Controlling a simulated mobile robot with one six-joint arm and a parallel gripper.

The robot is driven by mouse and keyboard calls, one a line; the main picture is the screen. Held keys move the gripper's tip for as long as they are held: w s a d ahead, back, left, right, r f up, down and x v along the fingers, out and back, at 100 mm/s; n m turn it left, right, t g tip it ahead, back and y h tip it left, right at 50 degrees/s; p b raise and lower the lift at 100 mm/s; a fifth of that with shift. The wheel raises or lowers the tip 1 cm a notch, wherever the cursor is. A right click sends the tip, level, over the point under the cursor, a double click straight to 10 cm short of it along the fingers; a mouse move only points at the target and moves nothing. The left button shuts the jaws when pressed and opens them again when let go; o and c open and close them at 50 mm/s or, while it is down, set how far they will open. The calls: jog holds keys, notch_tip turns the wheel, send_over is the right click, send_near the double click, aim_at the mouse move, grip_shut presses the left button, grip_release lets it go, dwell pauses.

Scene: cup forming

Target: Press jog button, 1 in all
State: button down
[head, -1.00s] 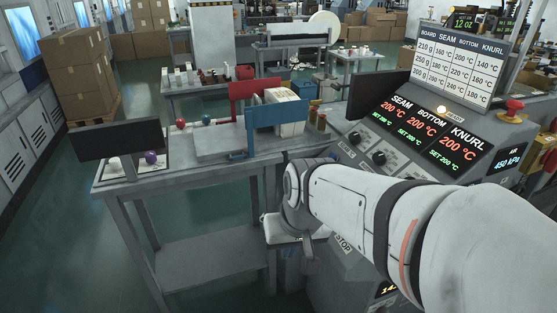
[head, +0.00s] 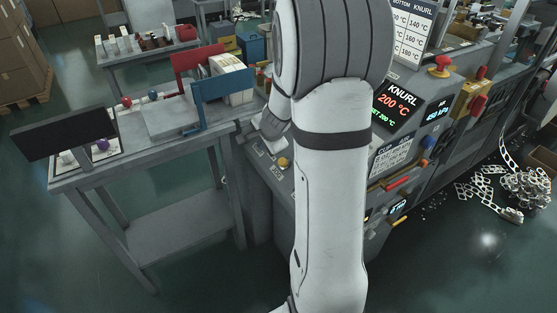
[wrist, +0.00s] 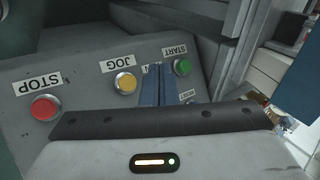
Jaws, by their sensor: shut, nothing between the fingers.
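In the wrist view the yellow jog button (wrist: 125,83) sits on a grey sloped panel, its JOG label upside down beside it. My gripper (wrist: 157,72) is shut and empty, its two blue fingers side by side. The fingertips appear just right of the jog button, between it and the green start button (wrist: 182,67); whether they touch the panel cannot be told. The red stop button (wrist: 45,107) is farther left. In the head view a yellow button (head: 283,162), which looks like the jog button, shows left of my arm; my fingers are not clear there.
In the head view a grey table (head: 190,143) with a blue panel (head: 222,87) stands left of the machine. Red display digits (head: 390,100) and a red mushroom button (head: 441,64) are right of my arm.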

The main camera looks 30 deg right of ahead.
jog(key=shift+d+f+b, duration=0.85)
jog(key=shift+f+b, duration=0.35)
jog(key=shift+b, duration=0.05)
jog(key=shift+d+f+b, duration=0.85)
jog(key=shift+f+b, duration=0.35)
jog(key=shift+d+f+b, duration=0.85)
jog(key=shift+f+b, duration=0.35)
jog(key=shift+b, duration=0.05)
jog(key=shift+f, duration=0.1)
jog(key=shift+w+d+f+b, duration=0.1)
jog(key=shift+d+f+b, duration=0.15)
jog(key=shift+b, duration=0.2)
